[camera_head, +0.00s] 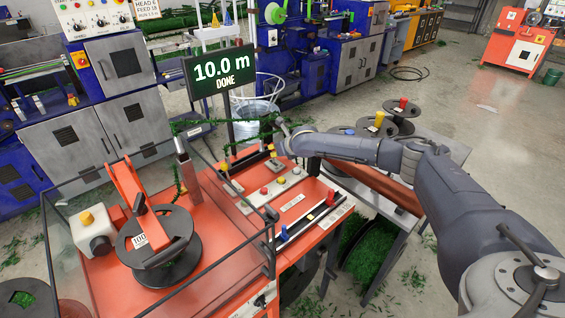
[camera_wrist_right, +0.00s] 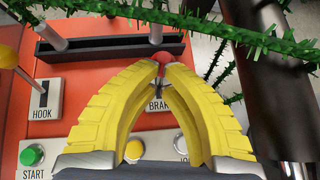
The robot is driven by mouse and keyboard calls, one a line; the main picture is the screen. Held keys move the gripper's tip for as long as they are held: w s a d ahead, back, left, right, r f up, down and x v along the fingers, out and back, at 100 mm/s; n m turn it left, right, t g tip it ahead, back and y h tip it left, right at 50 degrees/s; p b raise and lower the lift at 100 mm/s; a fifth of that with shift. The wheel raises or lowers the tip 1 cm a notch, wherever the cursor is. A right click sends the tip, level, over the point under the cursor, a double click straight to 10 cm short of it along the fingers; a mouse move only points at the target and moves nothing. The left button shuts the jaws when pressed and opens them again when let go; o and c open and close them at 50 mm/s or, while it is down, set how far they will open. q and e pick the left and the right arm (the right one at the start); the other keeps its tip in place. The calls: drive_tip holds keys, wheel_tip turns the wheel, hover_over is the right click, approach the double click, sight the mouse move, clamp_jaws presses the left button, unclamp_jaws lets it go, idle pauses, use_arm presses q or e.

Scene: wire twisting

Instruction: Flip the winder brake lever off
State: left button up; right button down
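The winder brake lever (camera_wrist_right: 161,57) shows its red knob at the tips of my yellow right fingers in the right wrist view. Its thin dark stem runs down between the fingers, beside the partly covered BRAKE label (camera_wrist_right: 157,106). My right gripper (camera_wrist_right: 164,68) has its fingertips drawn together at the knob; whether they pinch the lever or only touch it is unclear. In the head view my right arm reaches in from the right to the far side of the orange panel, and the fingers are hard to make out there. My left gripper is not in view.
Green tinsel-like wire (camera_wrist_right: 250,35) crosses close above the right gripper. The HOOK lever (camera_wrist_right: 42,95) and the green START button (camera_wrist_right: 31,154) sit nearby. A display (camera_head: 220,71) reads "10.0 m DONE". A railed guard surrounds the black reel (camera_head: 155,240) at left.

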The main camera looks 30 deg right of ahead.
drive_tip(key=shift+w+a+r, duration=0.1)
drive_tip(key=shift+w+a, duration=0.05)
drive_tip(key=shift+w, duration=0.5)
drive_tip(key=shift+r, duration=0.2)
idle(0.3)
drive_tip(key=shift+r, duration=0.6)
drive_tip(key=s+r, duration=0.7)
drive_tip(key=r, duration=0.4)
idle(0.3)
